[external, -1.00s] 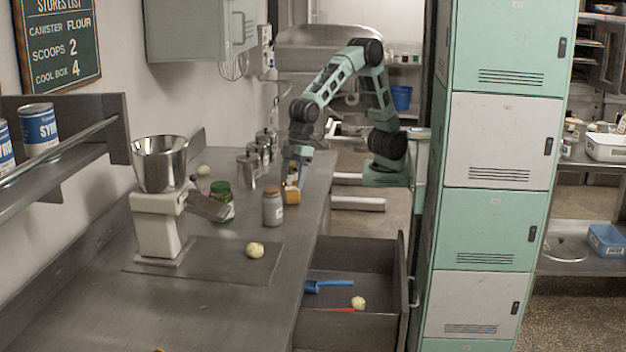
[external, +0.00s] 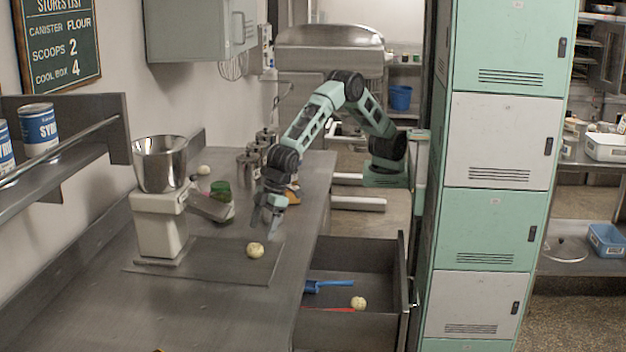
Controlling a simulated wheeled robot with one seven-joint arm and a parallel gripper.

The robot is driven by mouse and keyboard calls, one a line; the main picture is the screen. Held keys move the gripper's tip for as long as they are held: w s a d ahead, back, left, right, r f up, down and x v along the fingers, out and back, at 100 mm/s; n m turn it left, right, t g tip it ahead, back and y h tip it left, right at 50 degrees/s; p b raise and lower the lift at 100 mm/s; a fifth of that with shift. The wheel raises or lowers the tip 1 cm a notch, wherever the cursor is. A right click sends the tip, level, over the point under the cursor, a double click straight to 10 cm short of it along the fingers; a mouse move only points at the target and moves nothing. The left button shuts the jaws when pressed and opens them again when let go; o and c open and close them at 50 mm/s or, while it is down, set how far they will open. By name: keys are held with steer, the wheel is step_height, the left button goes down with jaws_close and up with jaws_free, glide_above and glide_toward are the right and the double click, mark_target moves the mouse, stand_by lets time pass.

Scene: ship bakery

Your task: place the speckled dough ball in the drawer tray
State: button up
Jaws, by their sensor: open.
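A pale speckled dough ball (external: 255,250) sits on the dark mat (external: 215,265) on the steel counter. A similar pale ball (external: 358,302) lies in the open drawer (external: 350,262), beside a blue scoop (external: 328,285) and a red item (external: 335,309). Another pale ball (external: 204,170) rests at the back of the counter by the wall. My gripper (external: 266,222) is open and points down, just behind and slightly right of the ball on the mat, apart from it. It hides the grey jar there.
A mixer with a steel bowl (external: 160,163) stands left of the mat. A green jar (external: 220,190) and steel canisters (external: 250,165) stand behind. Green and white lockers (external: 500,140) rise right of the drawer. The front counter is mostly clear.

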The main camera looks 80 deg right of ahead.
mark_target(256, 243)
steer(key=shift+p+x, duration=0.85)
steer(key=shift+x, duration=2.4)
steer(key=shift+w+d, duration=0.15)
steer(key=c, duration=1.2)
steer(key=shift+o, duration=0.2)
steer(key=shift+r, duration=0.1)
